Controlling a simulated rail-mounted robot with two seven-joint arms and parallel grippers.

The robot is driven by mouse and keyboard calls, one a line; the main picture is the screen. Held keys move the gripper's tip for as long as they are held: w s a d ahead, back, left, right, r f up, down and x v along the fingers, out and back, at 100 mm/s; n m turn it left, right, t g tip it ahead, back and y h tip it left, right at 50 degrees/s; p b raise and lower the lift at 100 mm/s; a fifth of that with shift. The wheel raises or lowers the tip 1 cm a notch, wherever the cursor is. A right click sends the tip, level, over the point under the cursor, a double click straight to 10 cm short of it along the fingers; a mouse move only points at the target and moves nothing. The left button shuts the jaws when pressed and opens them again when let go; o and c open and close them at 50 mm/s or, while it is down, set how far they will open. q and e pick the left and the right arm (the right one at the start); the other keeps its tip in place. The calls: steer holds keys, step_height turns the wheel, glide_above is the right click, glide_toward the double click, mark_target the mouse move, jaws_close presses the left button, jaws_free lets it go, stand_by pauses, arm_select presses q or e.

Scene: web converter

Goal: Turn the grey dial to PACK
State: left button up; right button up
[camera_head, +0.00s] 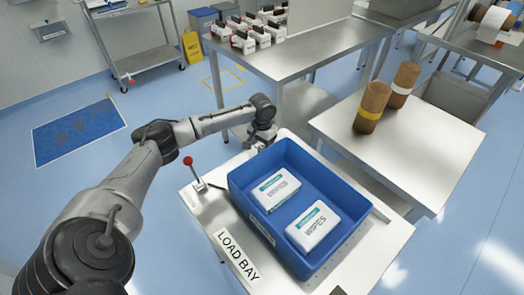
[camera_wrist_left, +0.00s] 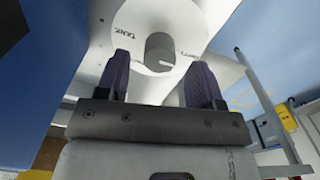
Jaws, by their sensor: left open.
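The grey dial (camera_wrist_left: 160,47) shows in the left wrist view as a dark grey round knob in the middle of a white disc (camera_wrist_left: 185,22). A short white mark is on its lower part. Dark lettering stands on the disc to the left and right of the dial; I cannot read it surely. My left gripper (camera_wrist_left: 161,82) is open, its two dark fingers on either side below the dial, and I cannot tell whether they touch it. In the head view my left gripper (camera_head: 263,139) is behind the blue bin, and the dial is hidden there. My right gripper is not in view.
A blue bin (camera_head: 245,212) with two wipes packs (camera_head: 313,226) stands on the LOAD BAY table (camera_head: 232,257). A red-knobbed lever (camera_head: 189,163) rises left of it. A steel table (camera_head: 300,57) with several packs is behind. Two brown rolls (camera_head: 371,107) stand at right.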

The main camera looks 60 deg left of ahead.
arm_select(q)
steer(key=shift+f+b, duration=0.3)
steer(key=shift+f, duration=0.95)
steer(key=shift+c, duration=0.2)
